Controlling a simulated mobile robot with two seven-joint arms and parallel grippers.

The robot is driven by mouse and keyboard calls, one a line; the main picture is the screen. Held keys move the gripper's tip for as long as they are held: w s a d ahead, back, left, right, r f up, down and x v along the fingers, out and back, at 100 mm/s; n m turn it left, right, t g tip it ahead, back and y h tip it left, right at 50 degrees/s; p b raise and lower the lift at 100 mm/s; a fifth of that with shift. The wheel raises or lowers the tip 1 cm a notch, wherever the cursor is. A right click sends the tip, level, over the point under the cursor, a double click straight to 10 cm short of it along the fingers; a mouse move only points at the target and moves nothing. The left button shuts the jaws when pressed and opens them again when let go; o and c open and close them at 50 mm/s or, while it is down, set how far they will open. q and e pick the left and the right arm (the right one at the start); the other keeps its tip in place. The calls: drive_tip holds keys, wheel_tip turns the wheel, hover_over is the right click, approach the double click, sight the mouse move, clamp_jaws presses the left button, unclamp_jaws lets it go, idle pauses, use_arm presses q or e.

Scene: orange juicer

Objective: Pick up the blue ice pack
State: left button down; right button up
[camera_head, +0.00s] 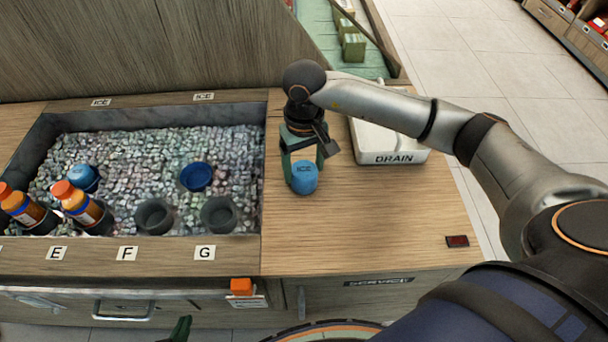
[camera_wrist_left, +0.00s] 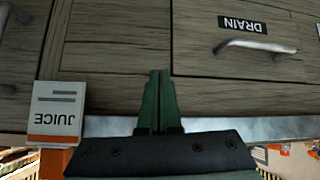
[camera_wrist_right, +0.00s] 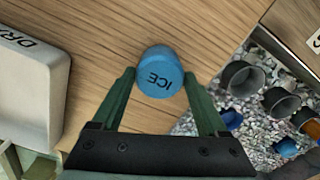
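The blue ice pack (camera_head: 304,178), a rounded blue piece marked ICE, stands on the wooden counter right of the ice bin. It also shows in the right wrist view (camera_wrist_right: 160,74). My right gripper (camera_head: 305,163) is above and around it, open, with one green finger on each side of the pack and slim gaps beside it. I cannot tell whether either finger touches it. My left gripper (camera_wrist_left: 158,75) is shut and empty in front of the drawer fronts; only a green finger piece shows at the bottom edge of the head view.
The ice bin (camera_head: 262,120) holds orange-capped bottles (camera_head: 80,203), dark cups (camera_head: 219,214), a blue cup (camera_head: 196,177) and another blue ICE-marked piece (camera_head: 84,178). A white DRAIN tray (camera_head: 390,148) stands just right of my right gripper.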

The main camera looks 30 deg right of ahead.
drive_tip(key=c, duration=1)
drive_tip(key=shift+r, duration=0.1)
